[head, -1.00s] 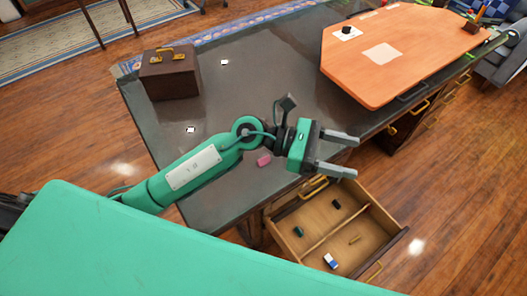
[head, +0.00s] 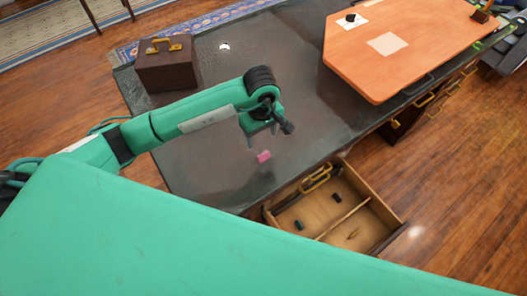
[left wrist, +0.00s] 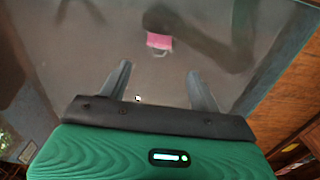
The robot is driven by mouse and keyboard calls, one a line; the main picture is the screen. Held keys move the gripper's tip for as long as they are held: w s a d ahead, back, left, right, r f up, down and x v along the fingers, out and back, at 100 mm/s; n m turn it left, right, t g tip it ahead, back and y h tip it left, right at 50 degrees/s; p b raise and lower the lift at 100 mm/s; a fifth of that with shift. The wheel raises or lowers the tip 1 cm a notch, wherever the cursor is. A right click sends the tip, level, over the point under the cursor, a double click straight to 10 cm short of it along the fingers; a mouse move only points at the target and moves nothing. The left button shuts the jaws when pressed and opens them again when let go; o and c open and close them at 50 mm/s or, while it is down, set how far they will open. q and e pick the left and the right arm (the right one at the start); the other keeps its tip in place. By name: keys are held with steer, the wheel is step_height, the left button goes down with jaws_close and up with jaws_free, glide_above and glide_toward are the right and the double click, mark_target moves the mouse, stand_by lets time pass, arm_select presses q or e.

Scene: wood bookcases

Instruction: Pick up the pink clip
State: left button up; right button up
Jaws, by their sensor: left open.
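The pink clip (head: 264,157) lies on the dark desk top, near the desk's front edge and the open drawer. In the left wrist view the pink clip (left wrist: 159,41) shows ahead of the fingertips, slightly right of the middle, with a small pale loop at its lower side. My left gripper (head: 263,140) hangs over the desk just behind the clip, fingers pointing down. In the left wrist view its two fingers (left wrist: 162,80) are wide apart with nothing between them. My right gripper does not show.
An open wooden drawer (head: 318,211) with small items sticks out below the desk (head: 215,172). A brown case (head: 165,66) stands at the back left. An orange board (head: 351,72) covers the right part of the desk. The desk around the clip is clear.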

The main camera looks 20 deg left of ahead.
mark_target(262, 151)
arm_select(q)
step_height(262, 151, down, 4)
steer(key=shift+f+p, duration=0.1)
steer(key=shift+p, duration=0.2)
step_height(262, 151, down, 5)
steer(key=shift+d+r+p, duration=0.1)
steer(key=shift+r+p, duration=0.1)
steer(key=shift+p, duration=0.9)
steer(key=shift+w+f, duration=0.1)
steer(key=shift+f, duration=0.2)
steer(key=c, duration=0.9)
steer(key=shift+c, duration=0.7)
